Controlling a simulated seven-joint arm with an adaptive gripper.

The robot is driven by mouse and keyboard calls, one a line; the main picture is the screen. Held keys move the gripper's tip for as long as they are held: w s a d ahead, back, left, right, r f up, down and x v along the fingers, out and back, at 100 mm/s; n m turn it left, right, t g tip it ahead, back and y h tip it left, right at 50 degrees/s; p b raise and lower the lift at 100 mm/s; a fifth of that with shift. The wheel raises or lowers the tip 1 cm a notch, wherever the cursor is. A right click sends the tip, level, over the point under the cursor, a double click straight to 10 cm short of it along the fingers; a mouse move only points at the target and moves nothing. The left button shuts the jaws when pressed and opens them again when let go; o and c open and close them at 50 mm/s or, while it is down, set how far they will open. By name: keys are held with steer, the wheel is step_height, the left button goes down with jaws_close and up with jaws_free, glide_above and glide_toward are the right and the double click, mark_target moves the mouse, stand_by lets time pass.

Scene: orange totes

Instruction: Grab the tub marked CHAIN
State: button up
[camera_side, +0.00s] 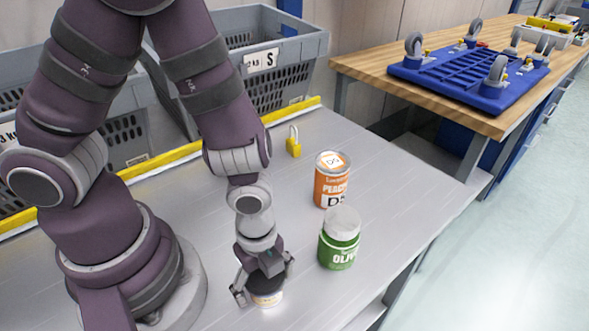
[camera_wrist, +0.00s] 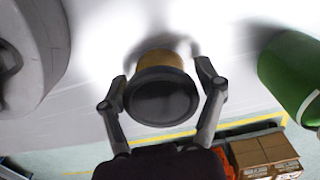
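A small tub with a dark lid and a pale label (camera_side: 267,299) stands on the grey metal table beneath my gripper; its lettering is too small to read. In the wrist view the tub (camera_wrist: 162,98) shows its round black lid and a tan-yellow side between my fingers. My gripper (camera_side: 264,278) points down over the tub with its fingers spread to either side. In the wrist view my gripper (camera_wrist: 160,82) has one finger on each side of the lid, with a narrow gap visible at the right finger.
An orange PEACH can (camera_side: 332,180) and a yellow padlock (camera_side: 293,144) stand behind. Grey crates (camera_side: 285,60) line the back beyond a yellow edge.

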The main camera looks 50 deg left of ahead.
steer(key=c, duration=0.9)
steer(key=shift+r, duration=0.1)
